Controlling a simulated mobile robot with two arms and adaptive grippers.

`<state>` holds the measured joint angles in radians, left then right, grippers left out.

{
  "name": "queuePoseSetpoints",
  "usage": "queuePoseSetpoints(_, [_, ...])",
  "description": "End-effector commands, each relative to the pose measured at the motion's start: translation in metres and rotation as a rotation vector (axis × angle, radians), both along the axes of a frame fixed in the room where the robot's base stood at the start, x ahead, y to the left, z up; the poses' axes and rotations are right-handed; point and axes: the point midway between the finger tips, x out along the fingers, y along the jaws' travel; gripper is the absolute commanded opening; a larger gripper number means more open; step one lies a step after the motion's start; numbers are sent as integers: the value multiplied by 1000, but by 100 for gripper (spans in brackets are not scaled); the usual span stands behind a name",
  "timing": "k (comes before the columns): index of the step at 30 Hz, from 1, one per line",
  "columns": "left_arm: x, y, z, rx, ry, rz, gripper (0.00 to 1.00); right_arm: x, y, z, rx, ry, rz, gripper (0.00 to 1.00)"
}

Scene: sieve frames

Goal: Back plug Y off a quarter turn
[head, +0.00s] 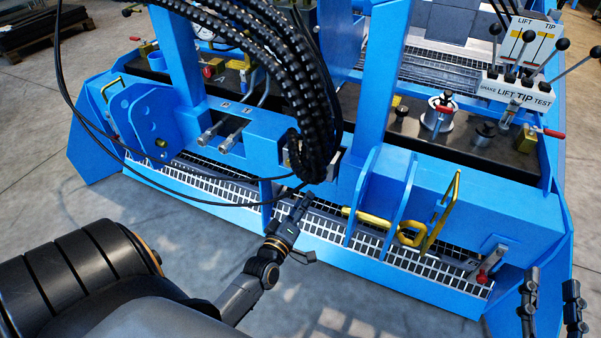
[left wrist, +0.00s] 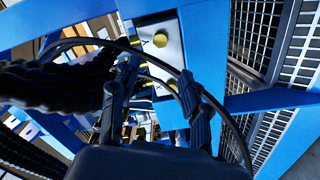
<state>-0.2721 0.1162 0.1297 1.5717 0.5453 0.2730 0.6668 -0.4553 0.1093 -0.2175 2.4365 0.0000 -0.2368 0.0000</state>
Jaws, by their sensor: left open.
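In the left wrist view a pale plate (left wrist: 177,61) on the blue frame carries round yellow fittings, one higher up (left wrist: 160,40) and another lower, partly behind a cable. In the head view thick black hoses hide most of that place. My left gripper (head: 302,204) is in front of the blue frame, just below the hose ends. In the left wrist view its two fingers (left wrist: 157,82) stand apart with the plate beyond them, and no plug is visibly held. My right gripper (head: 550,280) is at the lower right, fingers apart and empty.
Thick black hoses (head: 312,110) hang close above my left gripper, and a thin black cable (left wrist: 165,66) crosses its fingers in the wrist view. A grated step (head: 330,226) lies below. Yellow handles (head: 440,212) stand to the right. Grey floor is clear in front.

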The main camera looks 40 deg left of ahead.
Motion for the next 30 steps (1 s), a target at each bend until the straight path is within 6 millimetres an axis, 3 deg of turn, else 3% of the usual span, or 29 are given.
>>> queuePoseSetpoints(5, [-10, -3, 0, 0, -1, 0, 46, 0, 0, 0, 0, 0, 0, 40])
queuePoseSetpoints(23, [-10, -7, 0, 8, 12, -13, 46, 0, 0, 0, 0, 0, 0, 40])
queuePoseSetpoints(26, [-10, -25, -2, 47, 77, -73, 46, 0, 0, 0, 0, 0, 0, 40])
queuePoseSetpoints(30, [-18, -73, -10, 180, 262, -242, 46, 0, 0, 0, 0, 0, 0, 40])
